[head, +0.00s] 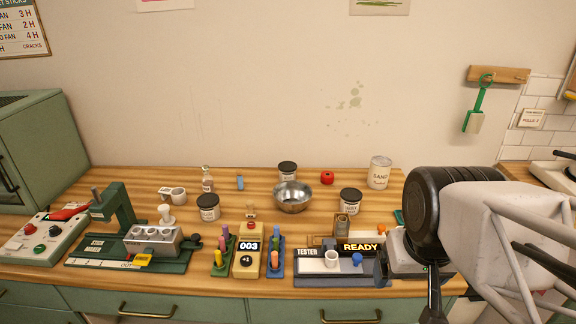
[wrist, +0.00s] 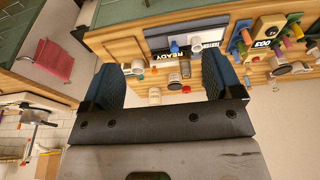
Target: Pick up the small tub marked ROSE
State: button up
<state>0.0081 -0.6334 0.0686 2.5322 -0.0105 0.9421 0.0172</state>
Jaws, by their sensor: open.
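Three small pale tubs with dark lids stand upright on the wooden table in the head view: one at the left (head: 208,208), one at the back (head: 287,171) and one at the right (head: 350,202). Their labels are too small to read surely, so I cannot tell which is marked ROSE. My gripper (wrist: 160,78) is open in the wrist view, its two blue fingers apart with nothing held between them. In the head view my arm is at the right, and its gripper is mostly hidden. The wrist view shows the table upside down and some way off.
A metal bowl (head: 292,197) stands mid-table, with a red round item (head: 327,178) and a SAND canister (head: 380,173) behind to the right. The READY tester (head: 318,265), a 003 counter (head: 247,260) and a green press (head: 118,220) line the front.

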jog(key=shift+o, duration=1)
jog(key=w+a+r+m, duration=0.1)
jog(key=w+r+m, duration=0.15)
jog(key=w, duration=0.65)
jog(key=w+a+r+m, duration=0.2)
jog(key=w+r, duration=0.1)
jog(key=w, duration=0.7)
jog(key=m+g, duration=0.3)
jog(key=m, duration=0.7)
send_over(288, 165)
jog(key=f, duration=2)
jog(key=shift+s, duration=0.35)
jog(key=shift+w+a+f+m, duration=0.1)
jog(key=shift+w+f+m, duration=0.1)
jog(key=shift+w+m, duration=0.05)
